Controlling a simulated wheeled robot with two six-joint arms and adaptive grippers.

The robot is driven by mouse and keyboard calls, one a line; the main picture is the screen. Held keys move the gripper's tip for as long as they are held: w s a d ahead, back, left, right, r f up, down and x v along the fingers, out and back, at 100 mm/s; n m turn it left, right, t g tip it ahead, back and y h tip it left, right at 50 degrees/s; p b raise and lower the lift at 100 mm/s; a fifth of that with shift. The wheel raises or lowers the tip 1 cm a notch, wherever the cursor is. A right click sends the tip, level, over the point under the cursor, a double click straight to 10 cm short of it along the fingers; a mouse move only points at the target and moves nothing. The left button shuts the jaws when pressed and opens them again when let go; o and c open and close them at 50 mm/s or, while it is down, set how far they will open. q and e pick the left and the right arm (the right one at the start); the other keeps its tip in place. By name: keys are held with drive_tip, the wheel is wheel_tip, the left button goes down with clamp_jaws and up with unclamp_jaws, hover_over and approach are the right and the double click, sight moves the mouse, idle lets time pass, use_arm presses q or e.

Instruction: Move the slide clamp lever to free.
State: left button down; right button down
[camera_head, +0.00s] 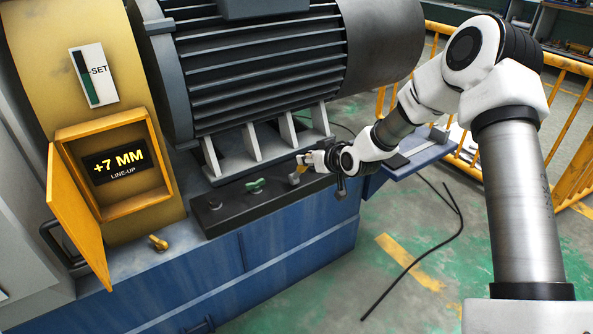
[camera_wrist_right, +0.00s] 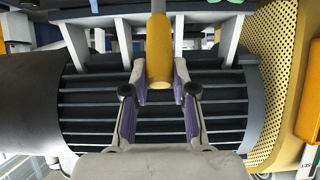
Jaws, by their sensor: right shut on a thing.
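A yellow lever handle (camera_head: 297,176) stands at the right end of the dark rail (camera_head: 225,212) in front of the motor. My right gripper (camera_head: 308,160) reaches it from the right and is shut on it. In the right wrist view the yellow handle (camera_wrist_right: 159,50) lies between the two fingers of the gripper (camera_wrist_right: 161,82), with its rounded end toward the palm. The handle's base is hard to make out. No label for clamped or free is readable. My left gripper is not in view.
A green handle (camera_head: 255,186) sits on the rail left of my gripper, and a small yellow knob (camera_head: 158,243) is on the blue base. The large finned motor (camera_head: 265,70) is close behind. A black cable (camera_head: 420,255) lies on the floor.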

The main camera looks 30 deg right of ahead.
sight(304, 171)
drive_tip(key=shift+s+d+f, duration=0.1)
drive_tip(key=shift+s+f, duration=1.15)
drive_tip(key=shift+s, duration=0.2)
drive_tip(key=shift+s+f, duration=0.1)
drive_tip(key=shift+f, duration=0.05)
drive_tip(key=shift+s+f, duration=0.6)
drive_tip(key=shift+f, duration=0.2)
drive_tip(key=shift+s+f, duration=0.55)
drive_tip(key=shift+f, duration=0.2)
drive_tip(key=shift+s+d+f+b, duration=0.1)
drive_tip(key=shift+s+f+b, duration=0.2)
drive_tip(key=shift+f, duration=0.35)
drive_tip(key=shift+s+a+f+b, duration=0.15)
drive_tip(key=shift+f+b, duration=0.15)
drive_tip(key=shift+f, duration=0.35)
drive_tip(key=shift+s+d+f+b, duration=0.15)
drive_tip(key=shift+s+f+b, duration=0.15)
drive_tip(key=shift+f, duration=0.45)
